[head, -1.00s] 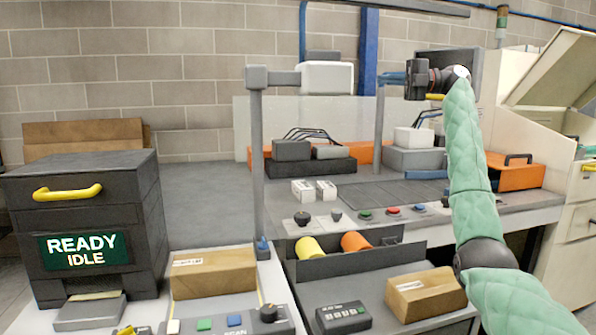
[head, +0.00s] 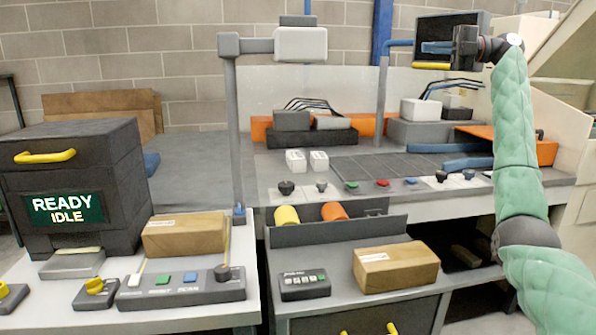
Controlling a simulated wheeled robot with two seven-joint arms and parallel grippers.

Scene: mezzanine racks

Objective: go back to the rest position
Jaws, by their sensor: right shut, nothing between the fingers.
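My right arm in a green quilted sleeve rises along the right side of the head view. Its dark gripper (head: 437,47) is at the top right, pointing left, with blue fingers. The fingers are shut and nothing shows between them. The gripper is raised above the bench and overlaps a dark screen-like panel (head: 481,24) in the picture. My left gripper is not in view.
A dark cabinet (head: 120,170) marked READY IDLE stands at left. Cardboard boxes (head: 185,236) (head: 397,268) lie on the near worktops. A grey post (head: 235,140) carries a white box (head: 300,44). An orange case (head: 545,152) lies at right. The grey bench top (head: 185,185) has free room.

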